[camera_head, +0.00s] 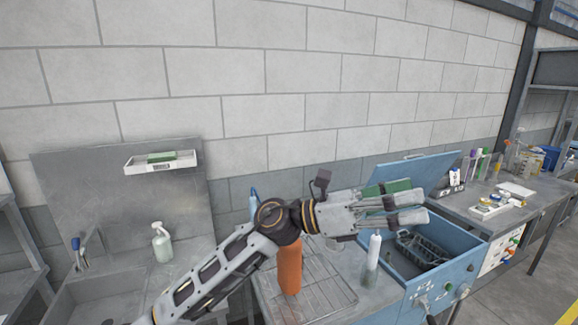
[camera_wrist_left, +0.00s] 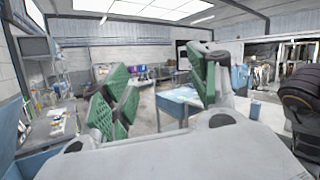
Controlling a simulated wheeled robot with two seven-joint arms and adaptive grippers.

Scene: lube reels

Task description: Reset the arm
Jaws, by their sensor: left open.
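My left arm comes in from the lower left in the head view, and my left gripper (camera_head: 408,202) is raised above the bench, in front of the blue box. Its fingers point to the right. In the left wrist view my left gripper (camera_wrist_left: 160,95) shows two green-padded fingers standing wide apart with nothing between them. My right gripper is in neither view.
An orange bottle (camera_head: 290,268) and a white-capped bottle (camera_head: 373,255) stand by a wire rack (camera_head: 325,297) below the arm. The open blue box (camera_head: 455,262) holds a dark basket (camera_head: 425,248). A spray bottle (camera_head: 162,243) stands by the sink (camera_head: 100,300).

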